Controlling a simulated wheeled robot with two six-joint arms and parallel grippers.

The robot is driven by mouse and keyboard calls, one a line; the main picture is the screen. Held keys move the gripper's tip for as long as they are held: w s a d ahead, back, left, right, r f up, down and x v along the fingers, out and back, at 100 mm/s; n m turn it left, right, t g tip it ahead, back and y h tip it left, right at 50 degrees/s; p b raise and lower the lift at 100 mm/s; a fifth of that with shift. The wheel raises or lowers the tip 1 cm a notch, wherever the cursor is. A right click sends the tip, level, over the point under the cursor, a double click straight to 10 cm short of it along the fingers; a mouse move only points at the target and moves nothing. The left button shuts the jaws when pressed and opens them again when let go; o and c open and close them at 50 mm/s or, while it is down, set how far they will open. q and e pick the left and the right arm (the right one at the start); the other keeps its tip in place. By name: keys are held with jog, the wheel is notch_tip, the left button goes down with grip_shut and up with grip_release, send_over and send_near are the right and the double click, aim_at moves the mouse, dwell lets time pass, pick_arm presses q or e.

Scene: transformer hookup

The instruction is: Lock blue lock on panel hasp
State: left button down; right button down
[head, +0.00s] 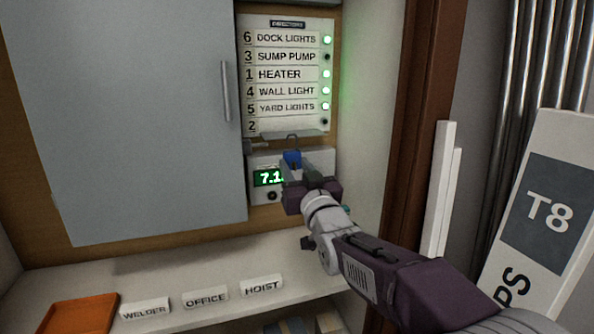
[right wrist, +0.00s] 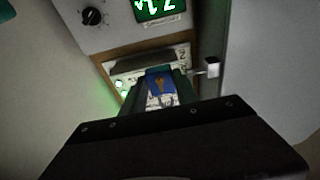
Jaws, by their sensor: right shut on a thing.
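The blue lock (head: 291,158) is between the fingers of my right gripper (head: 294,170), with its shackle pointing up. In the right wrist view the blue lock (right wrist: 159,80) shows a brass keyhole face between the fingers. The shackle is in front of the bottom edge of the labelled panel (head: 288,80), at a grey ledge (head: 285,135). I cannot tell whether it passes through a hasp or only overlaps the ledge in the picture. A small grey latch piece (head: 250,147) sits to the left of the lock; I cannot tell if it is the hasp. My left gripper is not in view.
A meter box (head: 262,160) with a green display is behind my gripper. A grey cabinet door (head: 140,120) stands at left, a brown post (head: 420,100) at right. The shelf (head: 215,285) holds WELDER, OFFICE and HOIST tags and an orange tray (head: 70,318).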

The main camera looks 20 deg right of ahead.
jog(key=shift+w+a, duration=0.9)
jog(key=shift+w, duration=0.3)
jog(key=shift+w+a, duration=0.85)
jog(key=shift+w, duration=0.35)
jog(key=shift+a, duration=0.15)
jog(key=shift+a, duration=0.5)
jog(key=shift+f+b, duration=0.8)
jog(key=shift+f, duration=0.25)
dwell(0.6)
